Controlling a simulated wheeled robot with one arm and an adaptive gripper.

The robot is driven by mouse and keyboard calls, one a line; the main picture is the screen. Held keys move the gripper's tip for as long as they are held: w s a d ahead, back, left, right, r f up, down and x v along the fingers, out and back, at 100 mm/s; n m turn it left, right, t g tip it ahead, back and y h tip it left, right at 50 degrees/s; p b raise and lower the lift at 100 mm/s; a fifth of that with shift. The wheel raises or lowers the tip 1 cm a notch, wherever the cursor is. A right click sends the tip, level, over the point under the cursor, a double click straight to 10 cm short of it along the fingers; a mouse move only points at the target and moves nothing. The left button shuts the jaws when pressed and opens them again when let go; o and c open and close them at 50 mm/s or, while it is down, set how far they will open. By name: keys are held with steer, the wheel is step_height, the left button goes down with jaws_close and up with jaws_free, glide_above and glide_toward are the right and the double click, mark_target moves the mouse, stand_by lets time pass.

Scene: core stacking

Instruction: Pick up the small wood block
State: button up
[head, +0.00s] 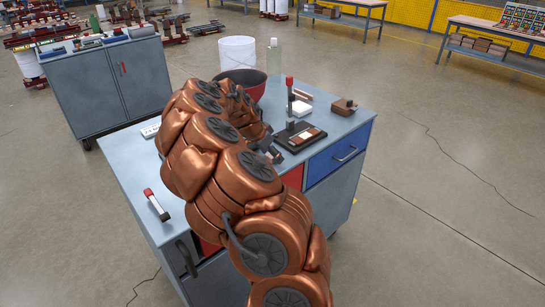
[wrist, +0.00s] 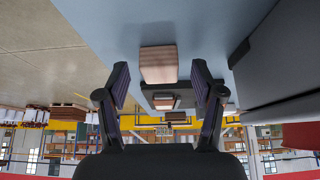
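In the wrist view, which looks upside down, a small light-brown wood block (wrist: 158,65) sits on the blue-grey tabletop. It lies ahead of my gripper (wrist: 160,88), roughly in line with the gap between the fingers. The fingers are apart, with nothing held between them. In the head view, my gripper (head: 268,153) shows only in part, low over the workbench (head: 128,163) beside a black tray; my copper arm hides much of it. I cannot tell for sure which brown piece in the head view is this block.
The black tray (head: 290,146) holds brown and white pieces. A brown block with a dark part (head: 344,106) stands near the right edge. A red-ended tool (head: 157,204) lies front left.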

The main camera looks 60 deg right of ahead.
steer(key=c, duration=0.9)
